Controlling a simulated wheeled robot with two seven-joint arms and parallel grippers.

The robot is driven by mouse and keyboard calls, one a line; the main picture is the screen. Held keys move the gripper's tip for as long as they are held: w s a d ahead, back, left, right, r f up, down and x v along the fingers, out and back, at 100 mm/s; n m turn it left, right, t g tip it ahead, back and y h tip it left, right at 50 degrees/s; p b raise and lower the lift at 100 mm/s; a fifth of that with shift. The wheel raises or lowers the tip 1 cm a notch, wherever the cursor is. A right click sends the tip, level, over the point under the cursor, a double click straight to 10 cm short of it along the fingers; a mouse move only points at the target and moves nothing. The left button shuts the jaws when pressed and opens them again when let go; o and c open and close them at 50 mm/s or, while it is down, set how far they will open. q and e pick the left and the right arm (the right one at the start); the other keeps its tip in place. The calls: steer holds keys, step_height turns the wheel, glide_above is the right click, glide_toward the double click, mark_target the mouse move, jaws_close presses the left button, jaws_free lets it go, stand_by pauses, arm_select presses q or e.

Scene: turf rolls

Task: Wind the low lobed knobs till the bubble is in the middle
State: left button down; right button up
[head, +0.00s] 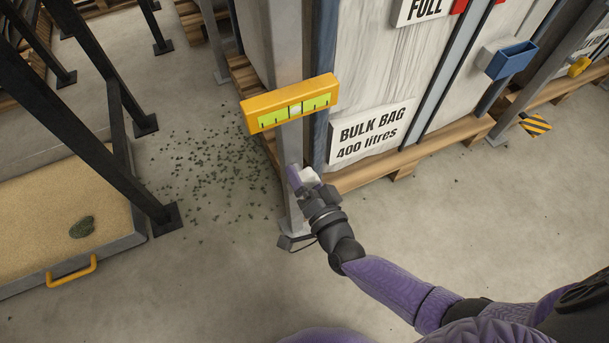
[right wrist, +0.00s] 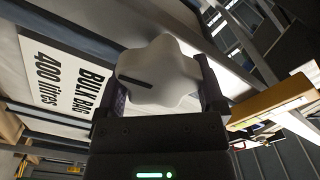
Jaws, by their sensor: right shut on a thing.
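A white lobed knob (head: 309,176) sits low on the grey post (head: 291,150). My right gripper (head: 302,179) is shut on it. In the right wrist view the knob (right wrist: 160,72) is between the two fingers, with a dark line slanting across its face. Above it, a yellow spirit level (head: 290,103) with a green vial is fixed across the post, its right end higher in the picture. A pale bubble (head: 295,110) shows near the vial's middle; its exact centring is too small to tell. The level also shows in the right wrist view (right wrist: 268,100). My left gripper is not in view.
A white bulk bag with a lettered sign (head: 371,132) stands on a wooden pallet (head: 350,181) behind the post. A sand tray (head: 50,215) with a yellow handle is at left. Dark crumbs (head: 215,165) lie on the floor. The floor in front is clear.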

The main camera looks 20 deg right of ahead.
steer(key=shift+m, duration=0.3)
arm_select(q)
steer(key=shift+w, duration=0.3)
arm_select(e)
steer(key=o, duration=1)
steer(key=shift+c, duration=0.2)
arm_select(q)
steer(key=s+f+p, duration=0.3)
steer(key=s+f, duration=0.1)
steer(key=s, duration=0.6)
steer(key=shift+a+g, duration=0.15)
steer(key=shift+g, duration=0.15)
arm_select(e)
steer(key=s, duration=1)
steer(key=shift+d, duration=0.2)
steer(key=shift+f, duration=0.1)
